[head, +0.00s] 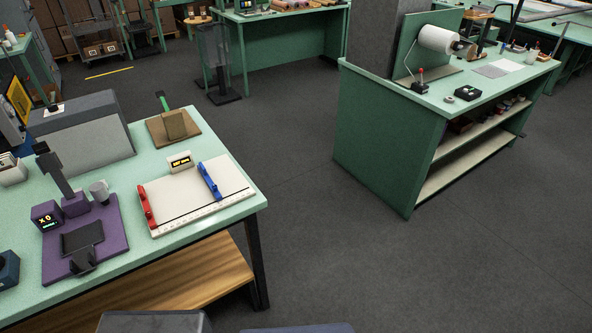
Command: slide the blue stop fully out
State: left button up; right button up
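The blue stop (210,181) is a slim bar with raised ends, lying across a white board (180,206) on the green table at the left. It sits right of the board's middle, apart from the right edge. A red stop (147,206) of like shape lies at the board's left edge. A scale with small marks runs along the board's front edge. A small display block (180,162) stands behind the board; its text is too small to read surely. Neither of my grippers shows in the head view.
A purple device with a small display (113,240) stands left of the board. A grey box (85,140) and a brown board with a block (158,134) are behind. Open floor (360,255) lies right of the table, before another green bench (375,140).

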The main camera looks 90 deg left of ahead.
aim_at(202, 170)
jog(key=u, duration=3.6)
jog(key=i+j+z, duration=0.1)
jog(key=i+j, duration=0.15)
